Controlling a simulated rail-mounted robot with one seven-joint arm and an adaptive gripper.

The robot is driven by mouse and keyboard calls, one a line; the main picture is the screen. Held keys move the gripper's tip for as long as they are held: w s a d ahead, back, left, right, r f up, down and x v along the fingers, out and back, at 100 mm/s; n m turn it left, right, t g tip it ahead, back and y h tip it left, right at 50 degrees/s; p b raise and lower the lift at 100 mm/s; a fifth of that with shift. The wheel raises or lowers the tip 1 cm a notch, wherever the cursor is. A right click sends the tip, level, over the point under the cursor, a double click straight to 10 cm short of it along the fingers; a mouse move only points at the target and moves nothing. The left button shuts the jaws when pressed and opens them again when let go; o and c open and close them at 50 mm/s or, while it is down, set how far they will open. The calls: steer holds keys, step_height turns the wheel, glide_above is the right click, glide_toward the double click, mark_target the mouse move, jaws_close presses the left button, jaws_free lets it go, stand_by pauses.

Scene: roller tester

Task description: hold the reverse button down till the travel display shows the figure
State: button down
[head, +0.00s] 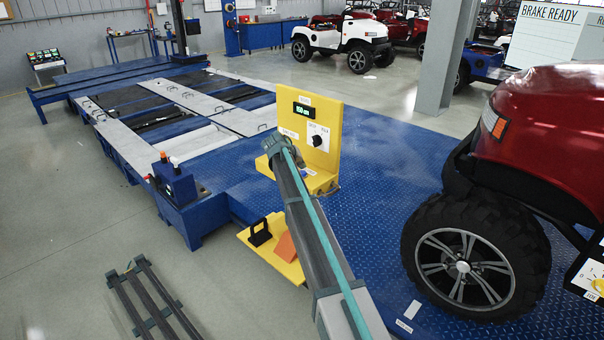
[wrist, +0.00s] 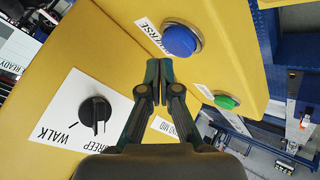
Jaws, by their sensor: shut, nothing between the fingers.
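The yellow control box (head: 329,126) stands on the blue plate floor. Its travel display (head: 304,111) is lit green; the digits are too small to read surely, ending in "cm". In the wrist view the blue button (wrist: 181,40) has a partly hidden label ending "VERSE". A green button (wrist: 226,101) sits on the same yellow face. My gripper (wrist: 158,68) is shut and empty, its tips close to the blue button's label, below and left of the button in the picture. I cannot tell whether they touch the panel.
A black knob (wrist: 94,112) marked WALK and CREEP sits on the box's upright face. A red vehicle (head: 546,125) with a big black tyre stands at right. The roller bed (head: 185,105) lies behind. A yellow tray (head: 272,246) holds a black handle and an orange wedge.

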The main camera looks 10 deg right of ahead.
steer(key=shift+f+b, duration=0.3)
steer(key=shift+f, duration=0.15)
steer(key=shift+f, duration=0.45)
stand_by(1.4)
steer(key=shift+r, duration=0.9)
steer(key=shift+r+p, duration=0.7)
steer(key=shift+r, duration=1.8)
